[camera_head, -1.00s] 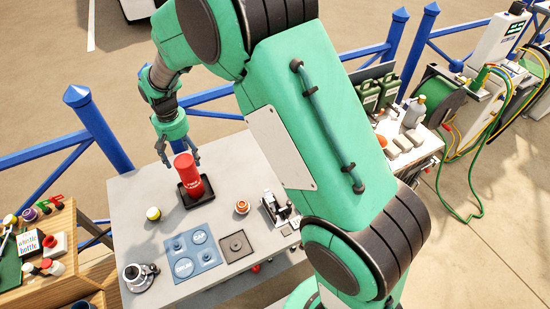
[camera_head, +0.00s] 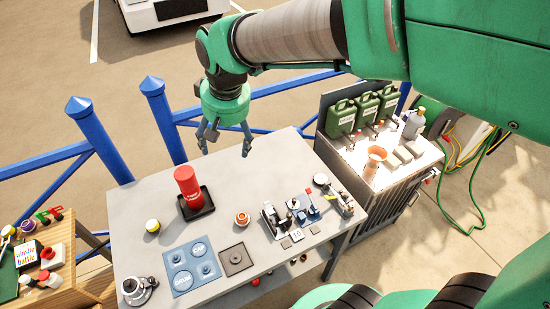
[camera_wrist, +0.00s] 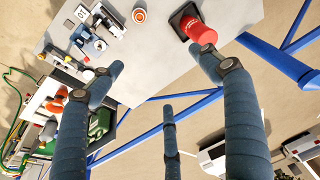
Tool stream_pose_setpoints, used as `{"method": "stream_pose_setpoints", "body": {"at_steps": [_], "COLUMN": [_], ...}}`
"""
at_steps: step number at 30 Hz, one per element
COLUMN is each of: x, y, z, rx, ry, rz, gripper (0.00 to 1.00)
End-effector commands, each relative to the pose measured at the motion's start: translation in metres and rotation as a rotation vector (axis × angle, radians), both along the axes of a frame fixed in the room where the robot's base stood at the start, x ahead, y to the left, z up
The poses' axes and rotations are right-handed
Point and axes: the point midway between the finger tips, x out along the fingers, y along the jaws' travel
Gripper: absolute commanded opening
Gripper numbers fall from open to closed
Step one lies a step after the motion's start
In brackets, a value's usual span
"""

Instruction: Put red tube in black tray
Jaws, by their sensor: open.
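The red tube (camera_head: 188,186) stands upright in the black tray (camera_head: 206,207) on the grey table in the head view. In the wrist view the red tube (camera_wrist: 199,30) shows at the top right, with part of the black tray (camera_wrist: 178,13) beyond it. My gripper (camera_head: 226,148) is open and empty. It hangs above the back edge of the table, to the right of the tube and apart from it. In the wrist view my gripper's fingers (camera_wrist: 165,75) are spread wide with nothing between them.
A bench with green cans (camera_head: 343,117) stands at right. Blue railing (camera_head: 265,93) runs behind.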

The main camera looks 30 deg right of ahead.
Motion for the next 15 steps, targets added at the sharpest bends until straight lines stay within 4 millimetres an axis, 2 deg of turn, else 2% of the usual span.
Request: {"method": "stream_pose_setpoints", "body": {"at_steps": [1,6,15], "x": [-0.014,-0.057,-0.132], "y": [-0.007,-0.024,-0.048], "z": [0.008,0.026,0.040], "rx": [0.001,0.001,-0.003], "ry": [-0.018,-0.067,-0.151], "rz": [-0.007,-0.023,-0.050], "gripper": [0.77,0.77,0.77]}}
